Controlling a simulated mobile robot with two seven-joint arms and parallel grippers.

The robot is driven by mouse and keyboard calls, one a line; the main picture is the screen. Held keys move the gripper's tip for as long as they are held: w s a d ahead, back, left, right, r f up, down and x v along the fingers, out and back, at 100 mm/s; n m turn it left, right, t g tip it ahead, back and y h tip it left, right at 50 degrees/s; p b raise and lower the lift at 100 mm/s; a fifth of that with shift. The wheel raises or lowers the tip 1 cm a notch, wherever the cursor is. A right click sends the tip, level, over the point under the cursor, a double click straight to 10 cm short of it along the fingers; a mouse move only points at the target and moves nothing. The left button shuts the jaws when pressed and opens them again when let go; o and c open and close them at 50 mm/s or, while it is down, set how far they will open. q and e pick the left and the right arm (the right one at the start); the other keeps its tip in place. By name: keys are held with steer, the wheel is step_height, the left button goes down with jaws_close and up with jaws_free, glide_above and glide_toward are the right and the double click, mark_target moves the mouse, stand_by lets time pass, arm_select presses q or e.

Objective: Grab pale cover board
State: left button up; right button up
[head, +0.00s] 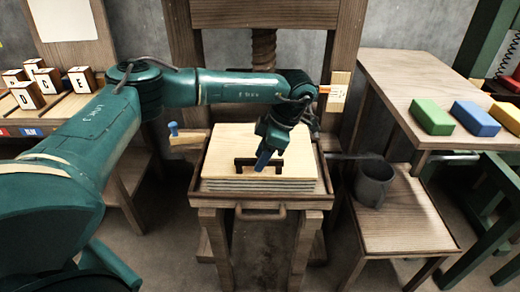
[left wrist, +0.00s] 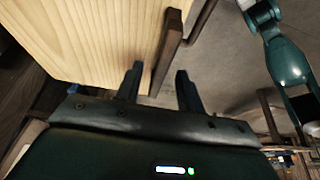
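The pale cover board (head: 226,145) lies flat on top of a stack of grey layers in the brown press tray (head: 200,190). It also fills the upper left of the left wrist view (left wrist: 90,35), with its wood grain showing. My left gripper (head: 259,169) is over the board's front middle, fingers spread. In the left wrist view its two dark fingers (left wrist: 158,78) stand apart with nothing gripped between them, near the board's edge. I cannot tell whether the fingertips touch the board. My right gripper does not show; part of my right arm is in the left wrist view.
The wooden press frame and screw (head: 263,48) rise behind the board. A dark mug (head: 374,182) stands on a low table at right. Green (head: 431,117), blue and yellow blocks lie on the right bench. Lettered blocks (head: 48,80) stand at left.

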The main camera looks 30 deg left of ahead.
arm_select(q)
steer(key=shift+x, duration=1)
steer(key=shift+f, duration=0.25)
jaws_close()
steer(key=shift+r, duration=0.1)
